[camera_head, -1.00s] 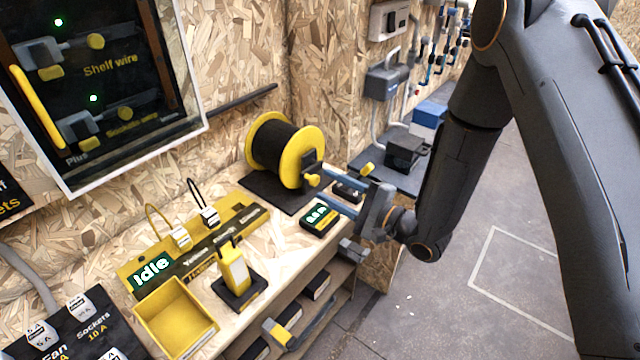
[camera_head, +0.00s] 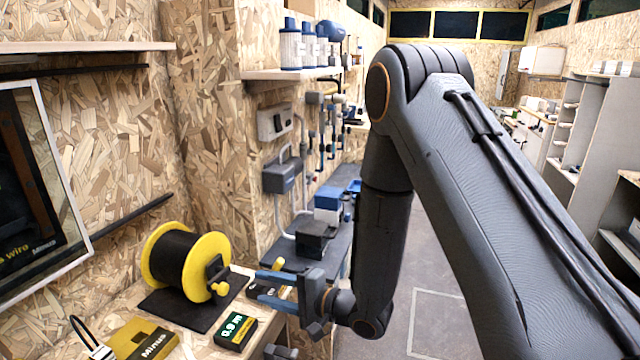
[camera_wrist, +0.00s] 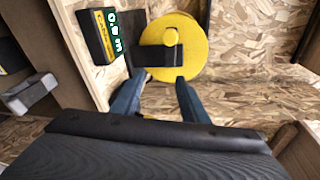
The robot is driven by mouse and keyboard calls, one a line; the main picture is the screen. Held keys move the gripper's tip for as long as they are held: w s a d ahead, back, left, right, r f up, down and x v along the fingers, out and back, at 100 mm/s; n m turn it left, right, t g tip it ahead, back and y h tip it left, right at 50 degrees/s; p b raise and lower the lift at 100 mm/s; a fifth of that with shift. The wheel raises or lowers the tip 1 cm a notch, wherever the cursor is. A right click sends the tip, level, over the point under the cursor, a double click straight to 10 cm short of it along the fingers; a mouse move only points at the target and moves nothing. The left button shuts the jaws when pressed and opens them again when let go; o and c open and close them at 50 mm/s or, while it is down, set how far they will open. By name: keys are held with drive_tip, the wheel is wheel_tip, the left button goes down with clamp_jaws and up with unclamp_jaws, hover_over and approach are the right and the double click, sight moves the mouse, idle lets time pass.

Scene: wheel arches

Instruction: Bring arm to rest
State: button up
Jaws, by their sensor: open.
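My arm reaches from the right of the head view down to the bench. My gripper (camera_head: 268,288) is open and empty, its two blue fingers pointing left toward the spool. It also shows in the wrist view (camera_wrist: 158,92), with a clear gap between the fingers. The black wire spool with yellow flanges (camera_head: 187,260) stands on a dark base plate on the bench. In the wrist view the spool's yellow flange (camera_wrist: 190,40) lies beyond the fingertips. Whether the fingers touch anything there I cannot tell, but nothing sits between them.
A small display box (camera_head: 236,330) stands on the bench below the spool. A framed panel (camera_head: 40,180) hangs at the left. Blue and black boxes (camera_head: 328,208) sit on a farther bench. A shelf (camera_head: 290,74) holds canisters. The grey floor (camera_head: 425,270) is clear.

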drive_tip(key=w+d+n+t+h, duration=0.1)
drive_tip(key=w+d+h, duration=0.2)
drive_tip(key=d, duration=0.3)
drive_tip(key=w+d+n+t+h, duration=0.1)
drive_tip(key=w+d+h, duration=0.25)
drive_tip(key=d, duration=0.25)
drive_tip(key=s+d+r+n+g+h, duration=0.1)
drive_tip(key=s+d+h, duration=0.15)
drive_tip(key=d, duration=0.35)
drive_tip(key=s+d+r+n+h, duration=0.1)
drive_tip(key=d+h, duration=0.2)
drive_tip(key=d, duration=0.3)
drive_tip(key=s+d+r+n+g+h, duration=0.1)
drive_tip(key=s+d+g, duration=0.1)
drive_tip(key=s, duration=0.5)
drive_tip(key=s+d+r+n+g, duration=0.1)
drive_tip(key=s+d+r+g, duration=0.1)
drive_tip(key=s, duration=0.5)
drive_tip(key=s+d+r+n+g+h, duration=0.1)
drive_tip(key=s+d+r+g, duration=0.1)
drive_tip(key=s+d, duration=0.4)
drive_tip(key=shift+s+g+h, duration=0.3)
drive_tip(key=shift+s+g, duration=0.35)
drive_tip(key=shift+g, duration=0.05)
